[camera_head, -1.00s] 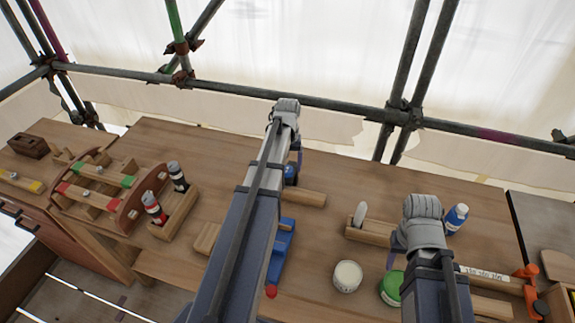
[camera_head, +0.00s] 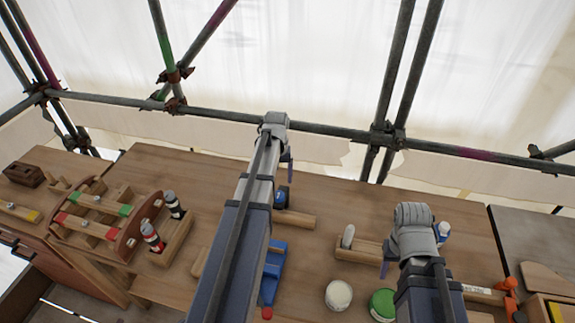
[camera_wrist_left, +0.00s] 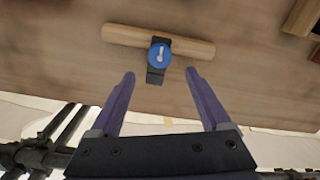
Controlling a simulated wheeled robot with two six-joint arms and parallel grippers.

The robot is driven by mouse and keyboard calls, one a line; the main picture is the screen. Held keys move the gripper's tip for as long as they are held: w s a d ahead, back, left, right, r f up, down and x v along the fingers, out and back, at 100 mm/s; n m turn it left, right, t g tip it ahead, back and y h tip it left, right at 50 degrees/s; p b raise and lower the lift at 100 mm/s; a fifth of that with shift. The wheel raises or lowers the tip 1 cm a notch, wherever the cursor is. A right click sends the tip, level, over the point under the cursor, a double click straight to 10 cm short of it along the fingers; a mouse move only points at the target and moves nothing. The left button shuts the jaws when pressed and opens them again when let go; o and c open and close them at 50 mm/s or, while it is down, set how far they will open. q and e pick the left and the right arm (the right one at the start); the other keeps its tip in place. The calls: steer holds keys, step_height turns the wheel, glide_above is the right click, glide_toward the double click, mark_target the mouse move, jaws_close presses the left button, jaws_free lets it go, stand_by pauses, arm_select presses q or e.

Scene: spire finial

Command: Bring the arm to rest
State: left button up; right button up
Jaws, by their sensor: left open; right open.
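My left arm reaches forward over the bench. Its gripper (camera_head: 290,172) is mostly hidden behind its own wrist in the head view. In the left wrist view the two purple fingers (camera_wrist_left: 159,73) are spread with nothing held between them.
A wooden rack (camera_head: 128,240) and a bottle holder (camera_head: 178,240) stand at left. Scaffold poles (camera_head: 330,130) run behind the bench.

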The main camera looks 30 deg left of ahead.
arm_select(q)
steer(key=s+d+f+m+b, duration=0.1)
steer(key=s+d, duration=0.4)
steer(key=d, duration=0.5)
steer(key=s+d+f+m+b, duration=0.2)
steer(key=s+d+m, duration=0.3)
steer(key=d, duration=0.5)
steer(key=s+d+f+m+y+b, duration=0.1)
steer(key=s+d+f+m+b, duration=0.1)
steer(key=s+d, duration=0.4)
steer(key=d+m, duration=0.1)
steer(key=d, duration=0.3)
steer(key=shift+d+f+m+b, duration=0.15)
steer(key=shift+f+m+b, duration=0.1)
steer(key=shift+m+b, duration=0.05)
